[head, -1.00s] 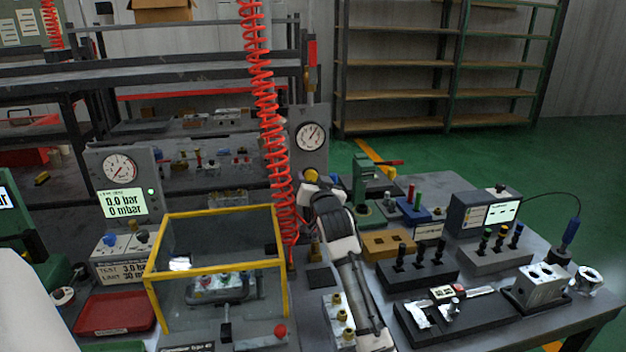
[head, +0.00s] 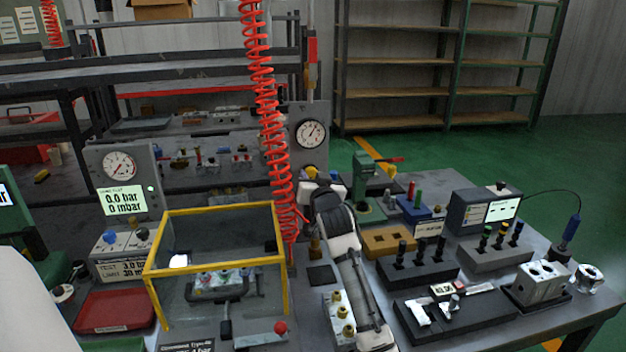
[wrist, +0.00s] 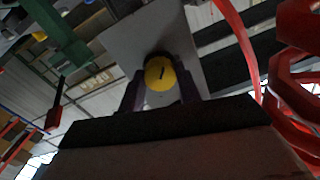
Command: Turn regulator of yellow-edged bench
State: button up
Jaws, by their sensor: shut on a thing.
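The yellow regulator knob (wrist: 160,75) has a dark slanted mark on its face. It sits between the two dark fingers of my gripper (wrist: 160,90), which is shut on it. In the head view a small part of the yellow knob (head: 311,172) shows below the round gauge (head: 311,133) on the grey panel (head: 294,120). My gripper (head: 322,182) reaches up to it there, and my own wrist hides most of the knob and fingers. The yellow-edged box (head: 210,265) stands on the bench left of my arm.
A red coiled hose (head: 264,90) hangs just left of my gripper and is close in the wrist view (wrist: 295,85). A green press (head: 365,185) stands to the right. Brass-fitted blocks (head: 341,315) lie beside my forearm, with dark tool racks (head: 417,264) further right.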

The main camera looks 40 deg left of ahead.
jog(key=n+b, duration=0.1)
jog(key=n, duration=0.3)
jog(key=n+b, duration=0.1)
jog(key=n, duration=0.3)
jog(key=shift+n, duration=0.3)
jog(key=n, duration=0.4)
jog(key=shift+b, duration=0.4)
jog(key=shift+n, duration=2.1)
jog(key=o, duration=1)
